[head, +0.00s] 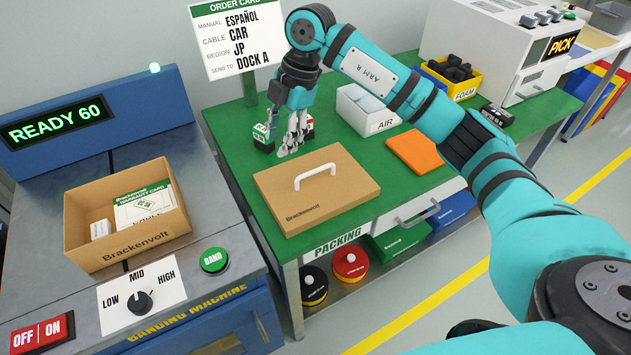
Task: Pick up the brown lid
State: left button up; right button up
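The brown lid (345,199) lies flat on the green packing table, left of an orange pad. It has a white arched handle on top and "Brackenvolt" printed on its front edge. My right gripper (290,149) points down just behind the lid's far left side, apart from the handle. Its fingers look close together, but the gap between them is unclear. I see nothing held in it. My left gripper is not in view. An open brown Brackenvolt box (128,249) stands on the banding machine at left, with a warranty card and other items inside.
Small dark blocks with green and red labels (263,139) stand beside my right gripper. A white AIR bin (383,125), the orange pad (414,151) and a yellow FOAM bin (466,90) stand to the right. The order card sign (238,38) rises behind.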

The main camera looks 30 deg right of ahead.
jog(key=d+r+m+h, duration=0.3)
jog(key=d, duration=0.5)
send_over(315, 172)
jog(key=d, duration=0.1)
jog(key=shift+g, duration=0.3)
notch_tip(315, 172, down, 11)
jog(key=shift+r, duration=0.1)
jog(key=shift+w+a+f+p, duration=0.15)
jog(key=shift+f+p, duration=0.15)
jog(key=shift+f, duration=1.35)
jog(key=shift+w+a+f+p, duration=0.15)
jog(key=shift+f+p, duration=0.15)
jog(key=shift+f, duration=1.3)
grip_shut()
